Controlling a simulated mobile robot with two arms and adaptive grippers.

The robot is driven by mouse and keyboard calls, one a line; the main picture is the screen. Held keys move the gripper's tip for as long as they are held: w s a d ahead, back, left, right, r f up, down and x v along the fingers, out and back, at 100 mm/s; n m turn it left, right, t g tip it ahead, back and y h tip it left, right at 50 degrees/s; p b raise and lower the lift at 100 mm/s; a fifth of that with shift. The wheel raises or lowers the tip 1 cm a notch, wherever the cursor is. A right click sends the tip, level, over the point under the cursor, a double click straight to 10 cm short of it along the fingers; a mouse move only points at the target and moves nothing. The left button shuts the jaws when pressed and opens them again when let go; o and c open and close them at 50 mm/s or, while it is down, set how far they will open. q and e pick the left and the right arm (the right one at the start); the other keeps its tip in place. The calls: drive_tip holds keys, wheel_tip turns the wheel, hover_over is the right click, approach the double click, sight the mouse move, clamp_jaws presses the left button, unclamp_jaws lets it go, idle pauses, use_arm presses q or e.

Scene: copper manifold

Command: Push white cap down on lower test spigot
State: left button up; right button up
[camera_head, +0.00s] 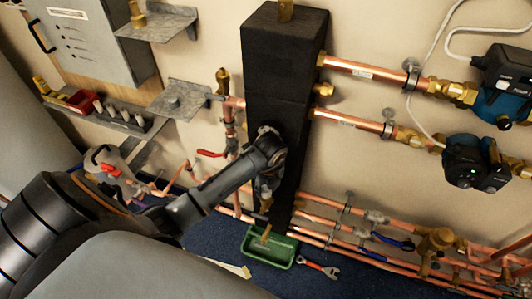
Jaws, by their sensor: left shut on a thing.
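My left arm reaches in from the left to the front of the black insulated column (284,60). My left gripper (266,188) is small and dark against the column's lower part. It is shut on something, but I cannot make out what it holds. The lower test spigot and the cap meant for it cannot be told apart here; my wrist and gripper cover that part of the column. Small white pieces (112,110) that look like caps stand in a grey rack (85,114) at the left. My right gripper is not in view.
A green tray (250,250) stands on the blue floor below the column, with a wrench (320,268) beside it. Copper pipes (350,68) and blue pumps (505,85) are at the right. A red-handled valve (210,153) is left of the column. Grey shelves (180,98) jut from the wall.

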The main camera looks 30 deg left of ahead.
sight(267, 189)
use_arm(q)
drive_tip(key=shift+f+b, duration=0.7)
drive_tip(key=shift+f, duration=0.3)
idle(0.8)
drive_tip(key=o, duration=1)
drive_tip(key=shift+r, duration=0.15)
drive_tip(key=r, duration=0.7)
drive_tip(key=shift+s+d+r, duration=0.1)
drive_tip(key=shift+s+d, duration=0.05)
drive_tip(key=shift+d, duration=0.2)
drive_tip(key=shift+r, duration=0.55)
drive_tip(key=shift+f, duration=0.2)
